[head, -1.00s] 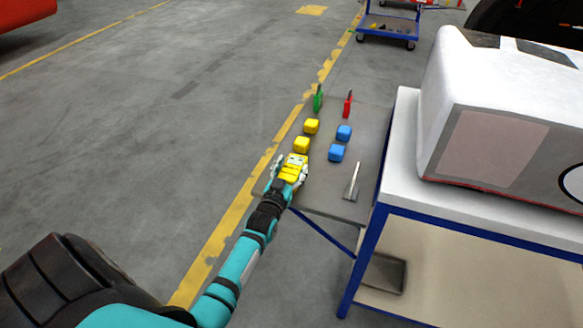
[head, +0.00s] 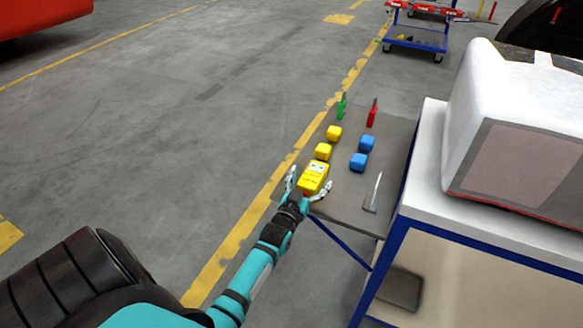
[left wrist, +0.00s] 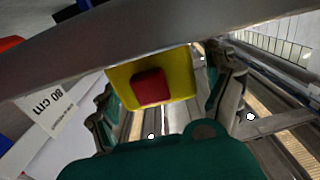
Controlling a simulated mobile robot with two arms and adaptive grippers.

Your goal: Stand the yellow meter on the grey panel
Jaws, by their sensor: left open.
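The yellow meter (head: 317,172) is at the near left of the grey panel (head: 348,203), its face with a pale display toward me. My left gripper (head: 310,179) is open, with one finger on each side of the meter and a gap to each. In the left wrist view the meter's yellow end (left wrist: 120,76), with a red block-like part in it, shows between the spread fingers, below the panel's grey edge (left wrist: 40,62). The contact between the meter's base and the panel is hidden. My right gripper is not in view.
Two yellow blocks (head: 323,151), two blue blocks (head: 359,162), a green tool (head: 342,107) and a red tool (head: 372,114) are on the panel behind the meter. A thin metal piece (head: 373,195) is to the right. A white table (head: 445,205) borders the right side.

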